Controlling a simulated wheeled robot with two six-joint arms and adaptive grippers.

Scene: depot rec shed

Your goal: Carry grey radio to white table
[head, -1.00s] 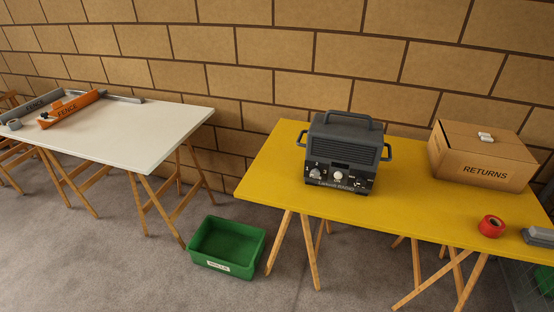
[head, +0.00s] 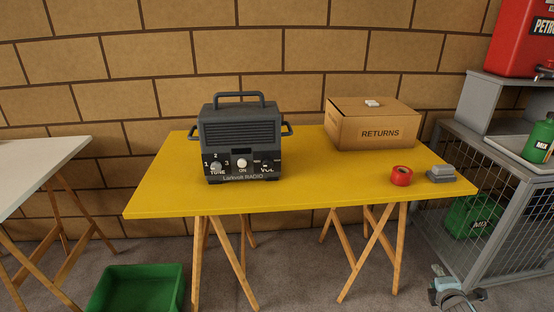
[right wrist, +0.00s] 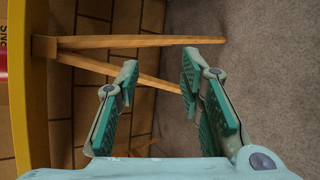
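The grey radio (head: 240,135) stands upright on the yellow table (head: 310,197), left of its middle, with a top handle and two side handles. The white table (head: 35,165) is at the left edge of the head view, only partly in frame. My right gripper (head: 455,288) is low at the bottom right of the head view, in front of the yellow table and well away from the radio. In the right wrist view my right gripper (right wrist: 160,80) has its fingers spread with nothing between them. My left gripper is not in view.
A RETURNS box (head: 372,124), red tape roll (head: 402,176) and grey object (head: 441,174) sit on the yellow table's right part. A green bin (head: 136,288) is on the floor between the tables. A grey cage (head: 485,200) stands on the right.

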